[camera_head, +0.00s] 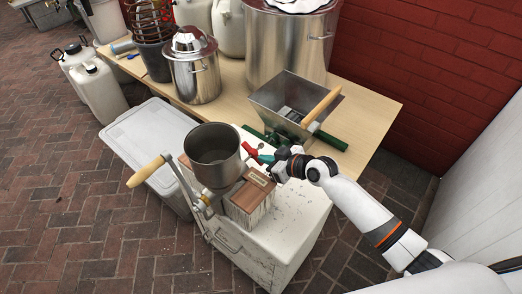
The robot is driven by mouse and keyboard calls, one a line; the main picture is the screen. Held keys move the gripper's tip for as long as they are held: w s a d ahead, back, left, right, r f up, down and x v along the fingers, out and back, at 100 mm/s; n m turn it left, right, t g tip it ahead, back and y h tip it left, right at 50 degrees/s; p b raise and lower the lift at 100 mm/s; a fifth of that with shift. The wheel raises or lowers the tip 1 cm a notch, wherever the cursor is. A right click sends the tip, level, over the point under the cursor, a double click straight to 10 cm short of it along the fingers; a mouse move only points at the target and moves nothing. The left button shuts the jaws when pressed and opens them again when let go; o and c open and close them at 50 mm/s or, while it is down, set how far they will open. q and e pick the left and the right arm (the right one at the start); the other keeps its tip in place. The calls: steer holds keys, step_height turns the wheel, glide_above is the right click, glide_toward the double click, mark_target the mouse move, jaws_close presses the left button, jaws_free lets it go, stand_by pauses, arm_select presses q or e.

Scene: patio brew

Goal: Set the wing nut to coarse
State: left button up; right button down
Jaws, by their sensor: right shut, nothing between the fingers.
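A hand-cranked grain mill with a round grey metal hopper (213,153) stands on a white cabinet (295,215), beside a small wooden box (252,197). Its crank has a wooden handle (146,171) pointing left. I cannot make out the wing nut or its setting; it is too small or hidden. My right gripper (278,161) is shut and empty, just right of the hopper above the cabinet top. A small red piece (249,150) and a teal piece (266,157) show close to its tip; I cannot tell whether it touches them. My left gripper is not in view.
A second mill with a square hopper (278,93) stands on the wooden table (365,105) behind my gripper. Steel pots (195,75) stand further back. A lidded plastic bin (147,133) is on the brick floor at left. A red brick wall (430,70) closes the back right.

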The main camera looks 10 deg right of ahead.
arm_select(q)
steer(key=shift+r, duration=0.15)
arm_select(e)
steer(key=shift+r, duration=0.2)
arm_select(q)
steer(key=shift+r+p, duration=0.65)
steer(key=shift+p, duration=0.1)
arm_select(e)
steer(key=shift+r, duration=0.7)
